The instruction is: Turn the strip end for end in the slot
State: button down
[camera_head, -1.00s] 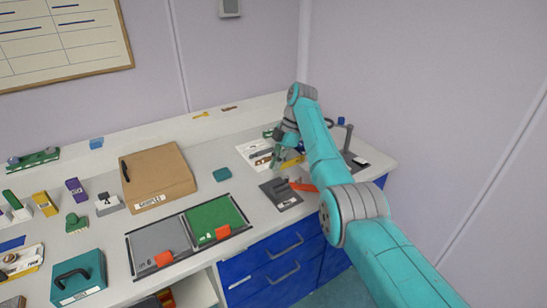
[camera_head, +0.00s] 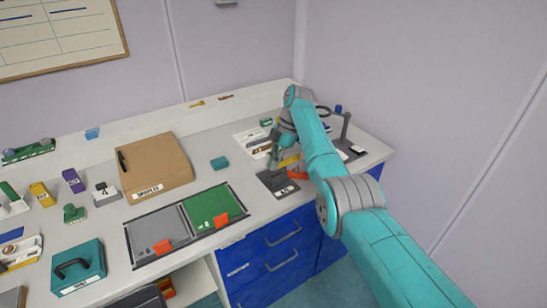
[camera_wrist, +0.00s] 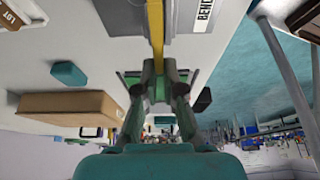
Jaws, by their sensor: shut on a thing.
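The strip is a narrow yellow bar; in the wrist view its near part (camera_wrist: 155,28) runs from the top edge down to my fingertips. My gripper (camera_wrist: 159,72) is shut on it. In the head view my gripper (camera_head: 273,158) is above the right part of the bench, and part of the yellow strip (camera_head: 289,161) shows beside it. A dark grey block (camera_head: 272,182) with a white label lies just in front; it shows grey in the wrist view (camera_wrist: 186,45), next to the strip. I cannot make out the slot, nor whether the strip touches the block.
An orange part (camera_head: 298,175) is partly behind my arm. A white sheet (camera_head: 248,141) with items lies behind my gripper. A post stand (camera_head: 345,132) is at the right. A teal block (camera_head: 219,163), a brown box (camera_head: 155,166) and a grey-green tray (camera_head: 187,223) lie left.

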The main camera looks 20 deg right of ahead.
jog(key=shift+f, duration=0.65)
jog(key=shift+f, duration=0.95)
dwell(1.1)
jog(key=c, duration=1.2)
grip_release()
jog(key=shift+v, duration=3.7)
